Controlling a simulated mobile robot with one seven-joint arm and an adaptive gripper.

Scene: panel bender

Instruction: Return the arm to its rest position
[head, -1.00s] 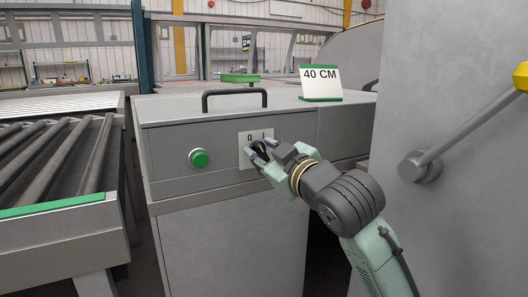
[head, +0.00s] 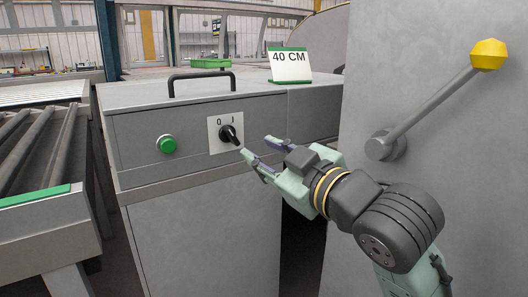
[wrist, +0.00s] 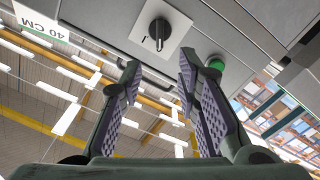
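My gripper (head: 258,156) is just right of and in front of a black rotary switch (head: 229,134) on a white plate marked 0 and I. The gripper is empty, its fingers are apart, and it does not touch the switch. The wrist view shows the switch (wrist: 158,30) beyond the two spread, purple-padded fingers (wrist: 158,80), with clear space between them. My arm reaches in from the lower right of the head view. The switch knob is tilted, its lower end pointing down and right.
A green button (head: 167,145) sits left of the switch on the grey cabinet (head: 200,230). A black handle (head: 201,82) and a 40 CM sign (head: 290,65) are on top. A yellow-knobbed lever (head: 432,108) stands right, near my arm. A roller table (head: 40,240) is left.

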